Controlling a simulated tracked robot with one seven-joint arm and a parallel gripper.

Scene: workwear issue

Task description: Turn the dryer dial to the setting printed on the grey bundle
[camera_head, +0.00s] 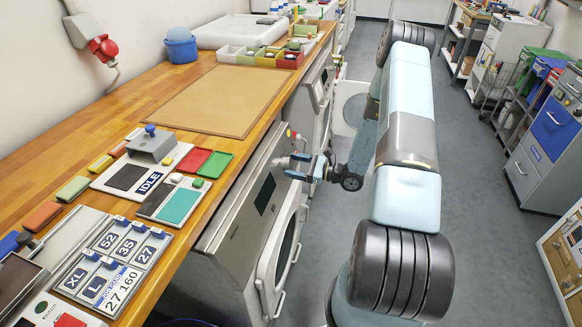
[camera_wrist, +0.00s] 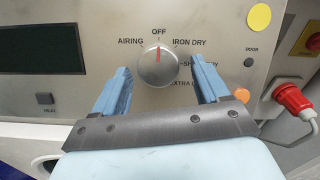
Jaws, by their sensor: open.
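The dryer dial (camera_wrist: 158,70) is a round silver knob on the dryer panel in the wrist view. Its red pointer stands straight up at OFF. AIRING is printed to its left, IRON DRY to its upper right; two lower right labels are partly hidden by my right finger. My gripper (camera_wrist: 160,75) is open, its blue fingers on either side of the dial, with gaps showing between them and the knob. In the head view my gripper (camera_head: 296,167) is in front of the dryer (camera_head: 222,225). I cannot make out a grey bundle in either view.
A dark display (camera_wrist: 42,48) is left of the dial. A yellow disc (camera_wrist: 259,16), an orange button (camera_wrist: 242,95) and a red plug (camera_wrist: 291,95) are to its right. The wooden counter (camera_head: 75,131) above the dryer holds trays and label tiles. The grey floor (camera_head: 480,240) to the right is clear.

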